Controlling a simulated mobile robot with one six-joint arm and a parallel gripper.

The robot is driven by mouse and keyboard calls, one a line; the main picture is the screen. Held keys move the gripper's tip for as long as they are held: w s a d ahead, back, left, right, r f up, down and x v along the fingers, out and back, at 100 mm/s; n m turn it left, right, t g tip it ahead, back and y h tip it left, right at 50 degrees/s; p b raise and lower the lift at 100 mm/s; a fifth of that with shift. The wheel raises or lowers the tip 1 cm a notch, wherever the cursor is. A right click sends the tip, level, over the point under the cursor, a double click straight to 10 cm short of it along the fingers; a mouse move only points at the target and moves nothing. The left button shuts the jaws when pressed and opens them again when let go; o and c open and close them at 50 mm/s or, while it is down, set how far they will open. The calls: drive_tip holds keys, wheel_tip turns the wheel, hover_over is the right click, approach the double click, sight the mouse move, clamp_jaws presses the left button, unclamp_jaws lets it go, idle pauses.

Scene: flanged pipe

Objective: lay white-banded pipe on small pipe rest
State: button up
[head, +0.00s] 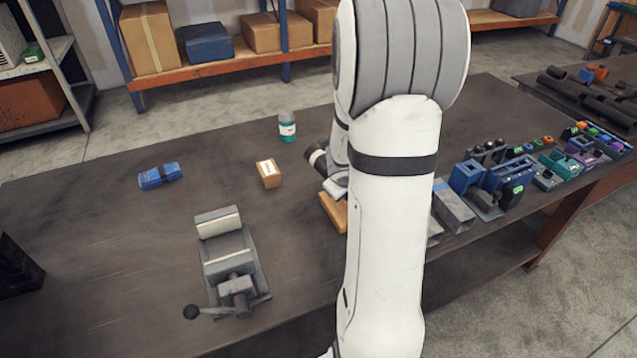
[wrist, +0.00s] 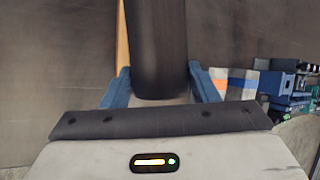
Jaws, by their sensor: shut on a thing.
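My gripper (wrist: 160,82) is shut on a dark pipe (wrist: 157,40) that stands up between its blue fingers in the wrist view. In the head view, my arm hides most of the gripper. A dark pipe end with a pale band (head: 318,158) shows just left of the arm and looks like the same pipe. A tan wooden piece (head: 333,212) lies below it, partly behind my arm; its edge also shows left of the pipe in the wrist view (wrist: 122,45). I cannot tell whether this is the small pipe rest, or whether the pipe touches it.
A grey vise (head: 232,262) stands at the front. Blue and grey fixtures (head: 485,180) crowd the right. The table's left part is mostly clear.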

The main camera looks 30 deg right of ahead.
drive_tip(key=shift+m+g+h, duration=0.4)
drive_tip(key=shift+m, duration=0.5)
drive_tip(key=f+b, duration=0.3)
drive_tip(key=s+d+f+b, duration=0.1)
drive_tip(key=f+b, duration=0.3)
drive_tip(key=s+d+f+b, duration=0.1)
drive_tip(key=f+b, duration=0.3)
drive_tip(key=shift+d, duration=0.15)
drive_tip(key=shift+s+f, duration=0.2)
drive_tip(key=shift+f, duration=0.1)
